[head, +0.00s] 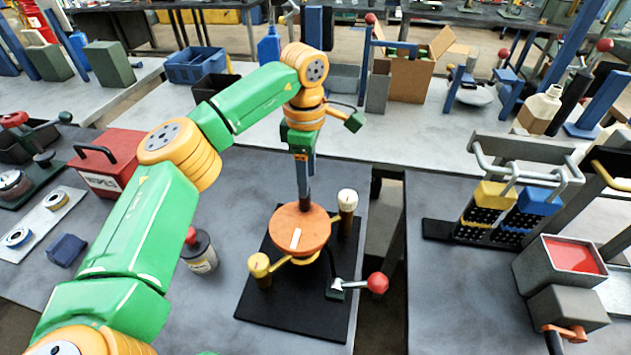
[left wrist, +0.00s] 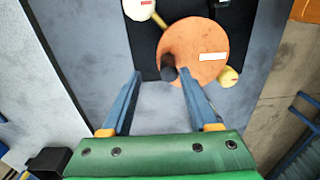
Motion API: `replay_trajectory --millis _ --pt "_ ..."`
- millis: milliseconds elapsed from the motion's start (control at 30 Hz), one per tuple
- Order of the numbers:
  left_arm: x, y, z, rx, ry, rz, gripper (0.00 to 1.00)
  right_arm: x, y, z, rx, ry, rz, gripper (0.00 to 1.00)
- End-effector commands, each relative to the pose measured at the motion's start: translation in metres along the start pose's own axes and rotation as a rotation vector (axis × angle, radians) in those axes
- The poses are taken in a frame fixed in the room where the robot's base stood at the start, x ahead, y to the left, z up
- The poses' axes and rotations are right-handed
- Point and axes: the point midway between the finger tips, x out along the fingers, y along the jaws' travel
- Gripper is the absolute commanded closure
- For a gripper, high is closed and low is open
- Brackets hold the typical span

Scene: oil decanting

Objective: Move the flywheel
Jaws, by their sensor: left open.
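The flywheel (head: 298,219) is an orange disc with a white label, mounted flat over a black base plate (head: 322,315) on the table. A dark upright handle (head: 304,193) stands near its edge. My left gripper (head: 303,176) points straight down from above at this handle. In the left wrist view, my left gripper (left wrist: 160,75) is open, and the handle's dark end (left wrist: 168,68) shows between its two blue fingertips. The flywheel (left wrist: 205,45) lies beyond the fingertips. I cannot tell whether a finger touches the handle. My right gripper is not in view.
A white-topped post (head: 347,200), a yellow-topped post (head: 259,267) and a lever with a red knob (head: 377,283) stand around the flywheel. A grey canister (head: 199,252) and a red toolbox (head: 106,163) are left. A gap separates this table from the right one.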

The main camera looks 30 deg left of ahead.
Motion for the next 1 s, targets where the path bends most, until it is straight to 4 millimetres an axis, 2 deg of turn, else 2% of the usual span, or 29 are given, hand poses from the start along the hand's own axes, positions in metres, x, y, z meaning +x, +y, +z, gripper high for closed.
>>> replay_trajectory --millis 200,300,567,700,800,1000 --pt "0.041 -0.001 0.000 0.001 0.000 -0.005 0.40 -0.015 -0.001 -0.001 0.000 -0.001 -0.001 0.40" --pt "0.052 -0.001 0.000 0.000 0.000 -0.003 0.40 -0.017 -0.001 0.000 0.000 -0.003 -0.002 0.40" --pt "0.057 -0.001 0.001 0.000 -0.002 0.000 0.40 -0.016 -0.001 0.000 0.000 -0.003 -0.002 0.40" --pt "0.057 -0.001 0.001 0.000 -0.002 -0.001 0.77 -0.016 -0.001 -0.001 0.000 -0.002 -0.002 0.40" --pt "0.057 -0.001 0.001 0.000 -0.002 0.000 1.00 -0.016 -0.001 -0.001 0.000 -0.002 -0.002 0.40" --pt "0.056 -0.001 0.001 -0.002 -0.003 0.000 1.00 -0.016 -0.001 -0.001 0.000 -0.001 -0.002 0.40"
